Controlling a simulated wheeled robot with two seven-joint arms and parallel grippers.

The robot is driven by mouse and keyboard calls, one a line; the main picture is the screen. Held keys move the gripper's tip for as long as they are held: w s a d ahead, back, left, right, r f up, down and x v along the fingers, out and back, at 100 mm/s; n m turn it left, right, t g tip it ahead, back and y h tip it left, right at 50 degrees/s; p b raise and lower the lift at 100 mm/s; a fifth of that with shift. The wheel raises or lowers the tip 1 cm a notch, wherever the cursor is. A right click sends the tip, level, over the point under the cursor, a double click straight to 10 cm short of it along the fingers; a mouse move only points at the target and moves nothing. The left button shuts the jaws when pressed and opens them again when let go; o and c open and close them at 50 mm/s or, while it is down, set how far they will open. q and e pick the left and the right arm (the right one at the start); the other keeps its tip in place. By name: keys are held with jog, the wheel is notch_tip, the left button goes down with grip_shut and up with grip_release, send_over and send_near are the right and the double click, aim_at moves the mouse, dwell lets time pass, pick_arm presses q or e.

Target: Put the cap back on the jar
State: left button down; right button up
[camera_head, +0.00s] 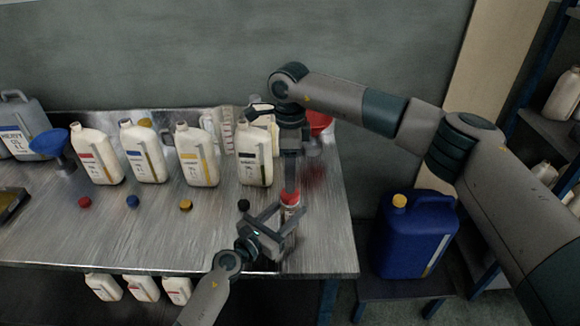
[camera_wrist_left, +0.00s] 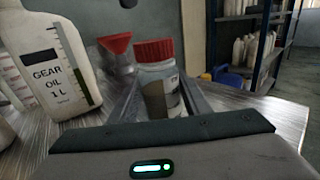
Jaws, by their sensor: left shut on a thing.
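The small jar (camera_wrist_left: 158,92) has a grey and pale label and stands upright between the fingers of my left gripper in the left wrist view. My left gripper (camera_head: 281,226) is shut on the jar near the table's front right part. The red cap (camera_wrist_left: 154,50) sits on top of the jar and looks level. In the head view the red cap (camera_head: 290,198) shows just below my right gripper (camera_head: 290,186), which points straight down from above. Its fingers are too small and dark to tell whether they are open, or touch the cap.
White oil bottles (camera_head: 199,158) stand in a row on the metal table (camera_head: 110,225), with coloured caps (camera_head: 186,204) lying before them. A red funnel (camera_wrist_left: 115,45) is behind the jar. A gear oil bottle (camera_wrist_left: 48,75) stands close left. A blue canister (camera_head: 412,240) is off to the right.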

aim_at(290, 210)
jog(key=shift+f, duration=3.25)
jog(key=shift+c, duration=0.4)
jog(key=c, duration=1)
jog(key=m, duration=0.8)
jog(key=o, duration=1.1)
jog(key=shift+o, duration=0.2)
